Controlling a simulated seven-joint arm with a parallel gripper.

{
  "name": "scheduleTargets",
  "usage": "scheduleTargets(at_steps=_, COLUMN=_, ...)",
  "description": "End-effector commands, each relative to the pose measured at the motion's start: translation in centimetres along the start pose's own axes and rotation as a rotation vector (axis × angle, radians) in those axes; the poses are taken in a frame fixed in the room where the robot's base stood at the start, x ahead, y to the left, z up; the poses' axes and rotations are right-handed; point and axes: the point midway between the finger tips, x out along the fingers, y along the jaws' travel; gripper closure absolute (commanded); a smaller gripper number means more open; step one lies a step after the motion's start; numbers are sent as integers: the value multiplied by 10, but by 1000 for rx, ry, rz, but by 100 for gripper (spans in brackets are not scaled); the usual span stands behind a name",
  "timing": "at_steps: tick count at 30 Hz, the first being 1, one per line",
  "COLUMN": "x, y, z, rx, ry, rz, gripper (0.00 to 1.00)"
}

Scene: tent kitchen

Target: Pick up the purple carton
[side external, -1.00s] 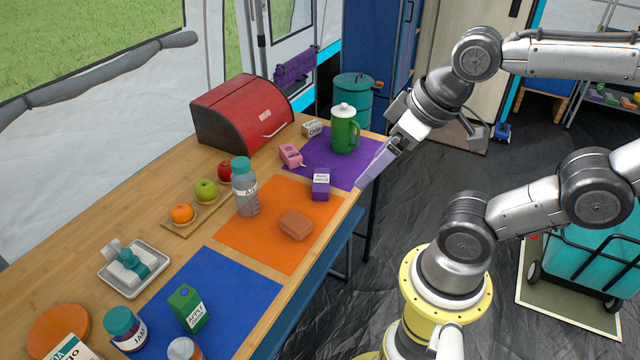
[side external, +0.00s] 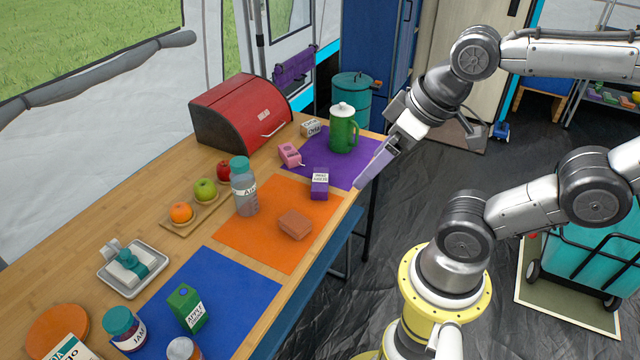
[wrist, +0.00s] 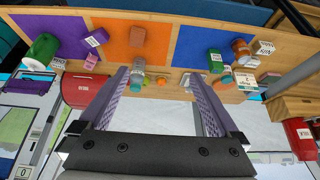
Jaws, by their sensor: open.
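The purple carton (side external: 320,185) stands upright on the table, at the border of the orange mat and the purple mat, with a white label. It also shows in the wrist view (wrist: 97,38), left of my left finger. My gripper (side external: 376,166) hangs at the table's right edge, to the right of the carton and apart from it. In the wrist view my gripper (wrist: 158,75) has its two purple fingers spread wide, with nothing held between them.
A green pitcher (side external: 343,132) and a pink dispenser (side external: 290,155) stand near the carton. A brown block (side external: 295,224) and a grey bottle (side external: 245,190) are on the orange mat (side external: 270,255). A red bread box (side external: 240,115) stands behind.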

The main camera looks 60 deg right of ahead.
Motion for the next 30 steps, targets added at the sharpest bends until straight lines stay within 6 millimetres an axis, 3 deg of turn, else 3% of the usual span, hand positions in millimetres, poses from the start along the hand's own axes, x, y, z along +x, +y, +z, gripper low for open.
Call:
scheduleTargets(at_steps=5, x=-3, y=0, z=-5, rx=62, ry=14, rz=-1, gripper=3)
scheduleTargets(at_steps=10, x=-18, y=3, z=-54, rx=196, ry=67, rz=0, gripper=3)
scheduleTargets(at_steps=16, x=-4, y=23, z=-120, rx=383, ry=37, rz=36, gripper=3)
scheduleTargets(at_steps=20, x=24, y=48, z=-161, rx=518, ry=-8, rz=73, gripper=3)
scheduleTargets(at_steps=24, x=69, y=87, z=-195, rx=665, ry=-67, rz=120, gripper=3)
scheduleTargets(at_steps=30, x=150, y=154, z=-212, rx=855, ry=-169, rz=187, gripper=3)
